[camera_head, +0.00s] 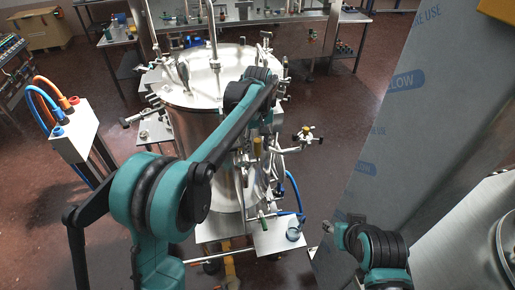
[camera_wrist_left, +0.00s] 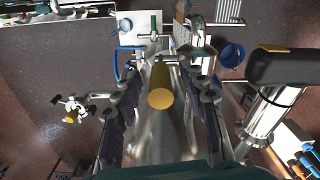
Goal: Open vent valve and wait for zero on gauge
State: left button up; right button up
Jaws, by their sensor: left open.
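A steel vessel (camera_head: 205,80) with a lidded top stands in the middle of the head view, with pipes and valves on its right side. In the head view my left arm hides part of the vessel. Another small valve with a yellow knob (camera_head: 305,132) sticks out to the right. I cannot tell which is the vent valve. No gauge face is readable.
A panel in printed film (camera_head: 400,140) stands at the right. A white box with blue and orange hoses (camera_head: 72,130) is at the left. A blue hose (camera_head: 295,190) hangs by the vessel's lower right. A workbench (camera_head: 250,15) stands behind. Open floor (camera_head: 335,110) lies between the vessel and panel.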

pick_arm(q)
jog(key=shift+w+f, duration=0.2)
jog(key=shift+f, duration=0.7)
jog(key=shift+s+f, duration=0.1)
jog(key=shift+s, duration=0.1)
grip_shut()
